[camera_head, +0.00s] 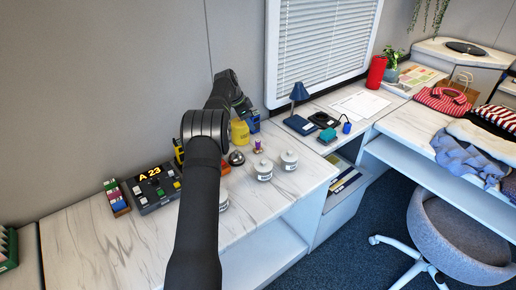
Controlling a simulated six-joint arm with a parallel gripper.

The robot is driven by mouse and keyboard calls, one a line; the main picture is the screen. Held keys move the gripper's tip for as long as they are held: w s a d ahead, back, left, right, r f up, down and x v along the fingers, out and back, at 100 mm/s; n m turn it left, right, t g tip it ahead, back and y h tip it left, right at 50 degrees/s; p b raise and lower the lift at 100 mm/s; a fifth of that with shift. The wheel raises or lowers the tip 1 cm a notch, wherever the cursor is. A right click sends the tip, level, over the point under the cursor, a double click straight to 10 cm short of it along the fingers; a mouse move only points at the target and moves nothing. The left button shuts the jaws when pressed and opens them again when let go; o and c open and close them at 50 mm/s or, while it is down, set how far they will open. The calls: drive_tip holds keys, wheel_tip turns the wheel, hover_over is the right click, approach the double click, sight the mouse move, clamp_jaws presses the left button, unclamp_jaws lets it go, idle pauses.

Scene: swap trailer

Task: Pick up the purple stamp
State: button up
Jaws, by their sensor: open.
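A small stamp (258,146) with purple on it stands upright on the white marbled counter (262,206), in the middle of the head view. My gripper (246,108) is above and a little to the left of it in the picture, over the yellow container. It is open and apart from the stamp. The fingers are small and dark, and their tips are hard to make out. My own arm crosses the middle of the view and hides part of the counter.
A yellow container (240,132), a silver bell (237,158) and two white jars (264,170) (289,160) stand close around the stamp. A display reading A 23 (151,188) is at the left. A blue lamp (299,92) stands behind on the right. The counter's front right is clear.

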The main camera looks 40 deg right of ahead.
hover_over(258, 141)
drive_tip(key=a, duration=0.2)
wheel_tip(258, 141, down, 6)
drive_tip(key=shift+w+x, duration=0.2)
drive_tip(key=shift+x, duration=1)
drive_tip(key=shift+w+x, duration=0.2)
drive_tip(key=shift+x, duration=1.05)
drive_tip(key=shift+a, duration=0.1)
clamp_jaws()
